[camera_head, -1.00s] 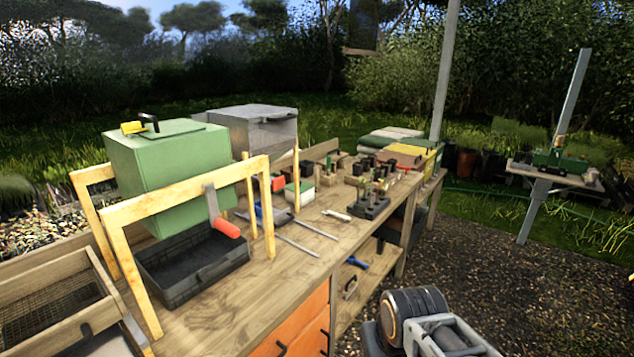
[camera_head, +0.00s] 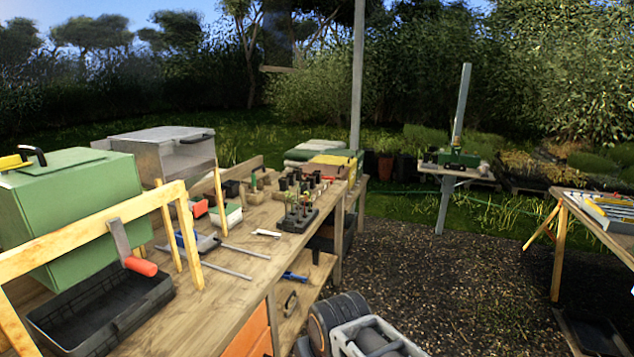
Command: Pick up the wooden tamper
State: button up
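I cannot make out a wooden tamper for certain in the head view. The long wooden workbench (camera_head: 205,313) on the left carries many small items, too small at its far end to tell apart. A dark seedling tray (camera_head: 297,219) with small plants stands near its right edge, and a small pale tool (camera_head: 265,233) lies beside it. Part of my arm shows at the bottom centre, right of the bench. My gripper is not in view.
A green box (camera_head: 75,215), wooden frame (camera_head: 90,230) and black tray (camera_head: 105,310) crowd the bench's near left. A second table (camera_head: 600,222) stands at right, a small stand (camera_head: 455,172) at the back. Gravel between is open.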

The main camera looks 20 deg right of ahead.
aim_at(240, 189)
jog(key=z, duration=0.2)
jog(key=k, duration=0.85)
jog(key=z, duration=1.15)
jog(key=i, duration=2.1)
jog(key=u, duration=0.35)
jog(key=i, duration=1.35)
jog(key=u, duration=1.9)
jog(key=i, duration=1.1)
jog(key=u, duration=1)
